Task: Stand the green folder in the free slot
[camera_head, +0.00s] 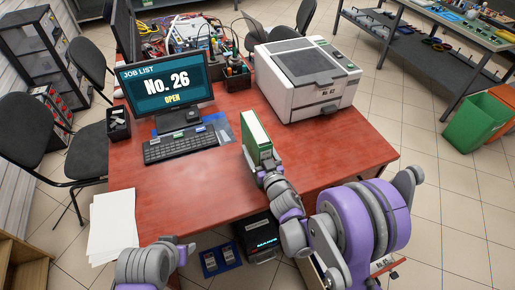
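The green folder (249,136) is upright near the middle of the red table, with a white edge showing between its green sides. My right gripper (264,168) is at its near lower end and appears closed on it; the fingertips are partly hidden. I cannot tell whether the folder touches the table. My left gripper (186,252) is low in the picture, in front of the table's near edge and away from the folder. Its finger opening cannot be made out. No slotted holder for the folder is clearly visible.
A printer (304,77) stands right of the folder. A monitor (167,87) and keyboard (181,146) are on the left. Black bins with tools (236,77) stand behind. The red table's front left (180,195) is clear. White sheets (112,222) lie at the table's left edge.

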